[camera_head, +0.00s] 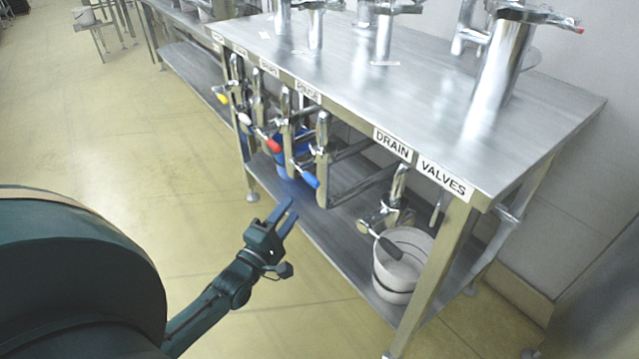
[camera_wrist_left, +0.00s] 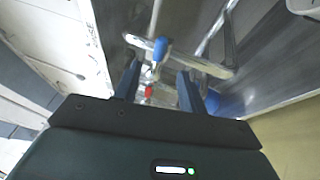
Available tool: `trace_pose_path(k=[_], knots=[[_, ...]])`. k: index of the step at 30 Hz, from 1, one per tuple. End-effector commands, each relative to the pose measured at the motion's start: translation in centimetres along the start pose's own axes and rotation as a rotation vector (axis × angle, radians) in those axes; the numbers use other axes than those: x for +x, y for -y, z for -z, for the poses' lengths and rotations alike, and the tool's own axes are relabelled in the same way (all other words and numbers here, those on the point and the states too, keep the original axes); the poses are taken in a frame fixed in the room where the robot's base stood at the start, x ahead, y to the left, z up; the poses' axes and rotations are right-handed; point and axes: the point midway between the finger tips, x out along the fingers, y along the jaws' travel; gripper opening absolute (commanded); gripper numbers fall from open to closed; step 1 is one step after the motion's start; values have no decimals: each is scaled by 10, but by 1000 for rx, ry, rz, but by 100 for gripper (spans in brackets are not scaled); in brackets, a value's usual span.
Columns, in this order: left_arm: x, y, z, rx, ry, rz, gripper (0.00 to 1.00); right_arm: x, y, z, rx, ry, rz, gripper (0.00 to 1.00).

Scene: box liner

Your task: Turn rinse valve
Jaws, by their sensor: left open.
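A row of pipe valves hangs under the front edge of the steel table. The blue valve handle (camera_head: 310,180) is nearest my left gripper, and the red handle (camera_head: 272,145) is just beyond it. The label above them (camera_head: 307,92) is too small to read surely. My left gripper (camera_head: 290,209) is open and empty, in front of and below the blue handle. In the left wrist view, the blue handle (camera_wrist_left: 160,48) shows ahead, between and beyond the fingertips (camera_wrist_left: 158,82), with the red handle (camera_wrist_left: 149,91) farther off. No contact shows. The right gripper is not in view.
The steel table (camera_head: 330,62) has a lower shelf (camera_head: 330,235) and a front leg (camera_head: 432,275). A black-handled drain valve (camera_head: 390,247) hangs over a white bucket (camera_head: 408,245). White (camera_head: 243,118) and yellow (camera_head: 222,98) handles lie farther along. The floor on the left is clear.

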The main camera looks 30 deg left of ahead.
Motion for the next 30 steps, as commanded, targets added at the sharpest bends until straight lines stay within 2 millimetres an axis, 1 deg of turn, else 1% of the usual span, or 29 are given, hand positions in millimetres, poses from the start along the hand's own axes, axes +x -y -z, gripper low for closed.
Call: trace_pose_path(k=[2, 5, 11, 15, 18, 21, 24, 30], knots=[[5, 2, 0, 0, 0, -3, 41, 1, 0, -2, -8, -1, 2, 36], [17, 1, 0, 0, 1, -4, 41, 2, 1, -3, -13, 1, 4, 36], [58, 1, 0, 0, 1, -5, 41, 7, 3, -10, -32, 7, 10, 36], [88, 2, 0, 0, 0, -5, 41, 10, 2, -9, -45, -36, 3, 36], [105, 1, 0, 0, 0, -4, 41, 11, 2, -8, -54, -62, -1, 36], [118, 2, 0, 0, 0, -2, 41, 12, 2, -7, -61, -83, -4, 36], [126, 2, -1, 1, 1, -1, 41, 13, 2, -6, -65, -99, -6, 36], [131, 1, -1, 0, 1, 1, 41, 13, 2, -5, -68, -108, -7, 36]])
